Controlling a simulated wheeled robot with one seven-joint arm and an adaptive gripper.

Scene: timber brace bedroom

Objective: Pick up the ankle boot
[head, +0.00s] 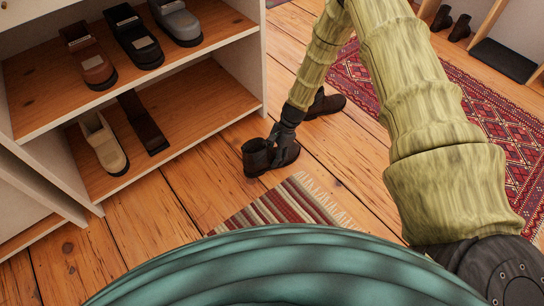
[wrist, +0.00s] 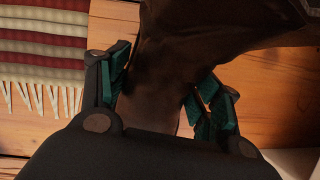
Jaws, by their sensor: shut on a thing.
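The dark brown ankle boot (head: 257,157) is on or just above the plank floor near the shelf's right end in the head view; I cannot tell whether it touches the floor. My gripper (head: 283,148) is at its right side, shut on it. In the wrist view the brown boot (wrist: 165,70) lies between the two teal-padded fingers of my gripper (wrist: 160,92). My gripper hides part of the boot. A second dark brown boot (head: 326,104) stands on the floor just behind, partly hidden by my arm.
A white shelf unit (head: 259,80) with several shoes stands at left. A striped fringed rug (head: 282,207) lies just in front of the boot, and a red patterned rug (head: 496,130) at right. More dark shoes (head: 460,27) are at the far right. Bare planks (head: 190,188) lie between.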

